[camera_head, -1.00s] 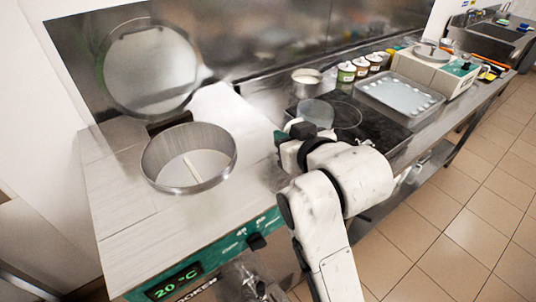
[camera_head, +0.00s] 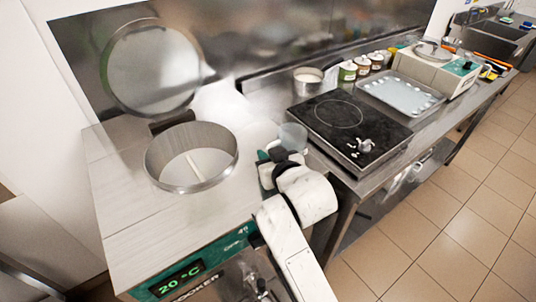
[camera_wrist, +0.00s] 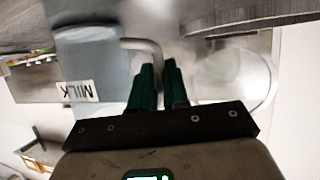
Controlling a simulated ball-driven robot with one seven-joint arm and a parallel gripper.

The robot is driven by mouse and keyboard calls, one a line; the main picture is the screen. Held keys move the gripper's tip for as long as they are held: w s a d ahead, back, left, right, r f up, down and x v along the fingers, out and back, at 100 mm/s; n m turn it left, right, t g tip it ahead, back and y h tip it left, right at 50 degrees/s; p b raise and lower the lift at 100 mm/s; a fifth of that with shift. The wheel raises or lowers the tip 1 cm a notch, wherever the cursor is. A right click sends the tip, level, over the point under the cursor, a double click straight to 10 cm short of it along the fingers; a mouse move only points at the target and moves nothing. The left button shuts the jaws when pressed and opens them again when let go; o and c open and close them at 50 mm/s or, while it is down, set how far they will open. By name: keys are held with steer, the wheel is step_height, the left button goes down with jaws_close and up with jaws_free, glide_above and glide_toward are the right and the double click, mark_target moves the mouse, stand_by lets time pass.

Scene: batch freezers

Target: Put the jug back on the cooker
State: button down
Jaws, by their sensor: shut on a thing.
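The jug (camera_head: 292,137) is a translucent grey vessel at the cooker's right edge in the head view. In the wrist view the jug (camera_wrist: 88,55) carries a MILK label that appears upside down. My gripper (camera_wrist: 158,68) has green fingers shut on the jug's handle (camera_wrist: 146,46). In the head view my gripper (camera_head: 264,156) is partly hidden by my own wrist. The cooker (camera_head: 120,215) is a steel-topped machine with a green front panel reading 20 °C. I cannot tell whether the jug touches its top.
The cooker's round opening (camera_head: 160,178) is uncovered, with its round lid (camera_head: 155,70) raised behind. Right of the cooker are a black hob (camera_head: 325,130), a pot (camera_head: 307,80), several small tubs (camera_head: 347,72) and a tray (camera_head: 385,92). The cooker top's front left is clear.

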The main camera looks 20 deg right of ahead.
steer(key=c, duration=1.1)
jaws_free()
steer(key=a+b+v, duration=0.1)
steer(key=v, duration=1.1)
steer(key=s+d+f+m+g+h, duration=0.1)
steer(key=s+d+f+g, duration=0.3)
steer(key=f, duration=0.3)
steer(key=s+d+f+g+h, duration=0.1)
steer(key=s+d+f+g, duration=0.1)
steer(key=s+d+f, duration=0.5)
steer(key=s+f+g, duration=0.2)
steer(key=s+f, duration=0.1)
steer(key=s, duration=0.2)
steer(key=s+d+f+g, duration=0.1)
steer(key=s+f+g, duration=0.1)
steer(key=s+f, duration=0.2)
steer(key=s+f+g, duration=0.2)
steer(key=s+f, duration=0.1)
steer(key=s, duration=0.4)
steer(key=shift+s+d+f+m+g+y, duration=0.25)
steer(key=shift+s+d+m+g+y, duration=0.05)
steer(key=shift+d+m, duration=0.1)
